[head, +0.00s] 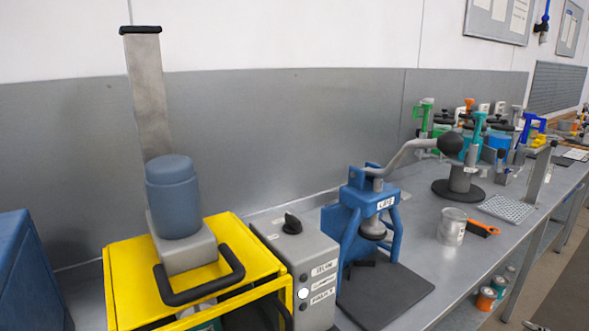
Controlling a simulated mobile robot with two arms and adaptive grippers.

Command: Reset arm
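A yellow-framed machine (128,275) stands at the front left of the bench. A blue-grey motor housing (173,200) sits on a grey block on its top, with a black U-shaped handle (205,285) in front. A tall metal column (145,95) rises behind it, upright with a black cap. Right of it, a blue press (345,222) has a grey lever arm (405,152) that slants up to the right and ends in a black knob (450,144). Which arm the task means cannot be told. Neither of my grippers is in view.
A grey control box (305,255) with a black knob and buttons stands between the machine and press. A clear jar (452,225), an orange-handled tool (484,228) and a perforated plate (506,210) lie to the right. Several clamped devices crowd the back right. A blue box (30,275) is at far left.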

